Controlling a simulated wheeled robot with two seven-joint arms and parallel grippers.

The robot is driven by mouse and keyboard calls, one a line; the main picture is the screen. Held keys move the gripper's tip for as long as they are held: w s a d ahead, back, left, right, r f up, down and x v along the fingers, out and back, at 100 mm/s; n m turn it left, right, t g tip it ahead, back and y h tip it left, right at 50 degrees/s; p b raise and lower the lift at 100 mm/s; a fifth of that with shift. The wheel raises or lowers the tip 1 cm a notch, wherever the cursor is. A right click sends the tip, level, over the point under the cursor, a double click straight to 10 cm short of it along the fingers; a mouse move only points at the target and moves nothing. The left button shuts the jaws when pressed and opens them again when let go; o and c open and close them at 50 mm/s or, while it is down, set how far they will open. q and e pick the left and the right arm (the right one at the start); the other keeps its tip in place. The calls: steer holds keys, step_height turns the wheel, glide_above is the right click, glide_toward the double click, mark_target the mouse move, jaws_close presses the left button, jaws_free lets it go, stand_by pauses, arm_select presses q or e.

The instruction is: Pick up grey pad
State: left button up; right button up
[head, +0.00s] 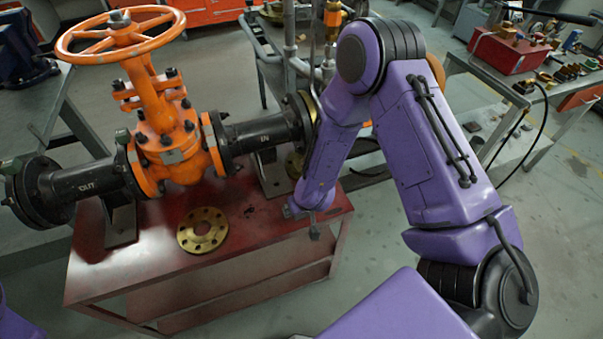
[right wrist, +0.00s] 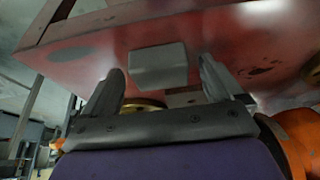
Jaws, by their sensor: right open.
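A grey pad (right wrist: 158,67) with a flat, roughly rectangular face shows against the red table surface in the right wrist view. My right gripper (right wrist: 159,78) is open. Its two grey fingers stand apart to the left and right of the pad in the picture, with gaps on both sides. I cannot tell how far the pad is from the fingertips. In the head view I cannot make out the pad; my right arm covers part of the table's right end. My left gripper is not in view.
A red table (head: 100,276) carries an orange gate valve (head: 178,152) with an orange handwheel (head: 120,34) and black pipe stubs. A brass flange (head: 203,230) lies flat near the front. A workbench (head: 478,68) with a red toolbox (head: 508,48) stands at the right.

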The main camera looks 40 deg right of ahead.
steer(key=c, duration=1.2)
